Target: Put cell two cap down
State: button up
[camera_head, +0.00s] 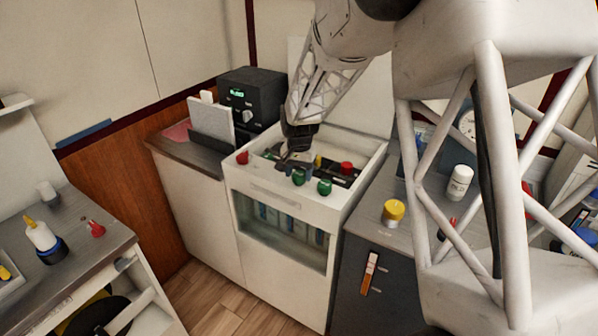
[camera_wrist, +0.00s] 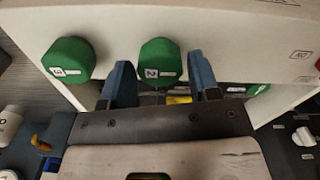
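The green cell two cap (camera_wrist: 160,62), labelled 2, shows in the middle of the wrist view. In the head view it seems to be the green cap (camera_head: 299,176) by my gripper, at the front of the white cell cabinet (camera_head: 278,206); its label is not readable there. My gripper (camera_wrist: 161,72) is open. Its two blue fingers stand either side of the cap in the wrist view, with narrow gaps showing. In the head view my gripper (camera_head: 290,160) is over the cabinet top. I cannot tell how far the cap is pressed down.
Red knobs (camera_head: 242,158) (camera_head: 346,168) stand on the cabinet's sides. A black box (camera_head: 250,97) is behind; a yellow-topped jar (camera_head: 393,212) is on the right counter.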

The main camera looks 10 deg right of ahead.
aim_at(299, 175)
jog(key=shift+o, duration=1.2)
notch_tip(299, 175, up, 12)
jog(key=shift+r, duration=0.15)
jog(key=shift+s, duration=0.1)
jog(key=s+r+n, duration=0.1)
jog(key=s+r, duration=0.2)
jog(key=s, duration=0.3)
jog(key=s+r+n+t, duration=0.1)
jog(key=s+r, duration=0.1)
jog(key=s, duration=0.5)
jog(key=s+r+n, duration=0.1)
jog(key=s+r, duration=0.2)
jog(key=s, duration=0.3)
jog(key=s+f+n+t, duration=0.1)
jog(key=s+f+n, duration=0.1)
jog(key=s, duration=1.9)
jog(key=shift+s+n+t, duration=0.3)
jog(key=shift+s+n, duration=0.1)
jog(key=shift+n, duration=0.2)
